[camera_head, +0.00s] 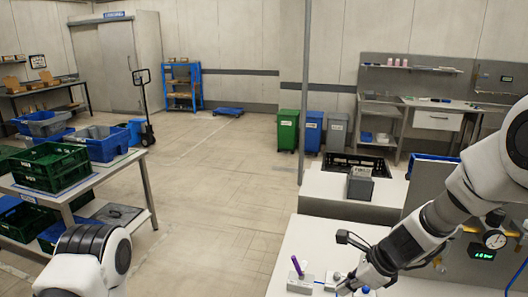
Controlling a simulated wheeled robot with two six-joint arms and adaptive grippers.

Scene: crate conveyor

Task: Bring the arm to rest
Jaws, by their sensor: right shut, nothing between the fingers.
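My right arm comes in from the right edge and reaches down to the white worktop (310,243). My right gripper (345,288) is low over the worktop near the bottom edge of the picture, shut, with nothing seen held in it. Its fingertips are small and partly cut off by the frame. My left arm shows only as a white and dark link at the bottom left; its gripper is out of view.
A small fixture with a purple upright piece (297,268) stands just left of the right gripper. A grey panel with a gauge (495,239) stands on the right. A black crate (355,164) lies behind the worktop. The middle floor is clear.

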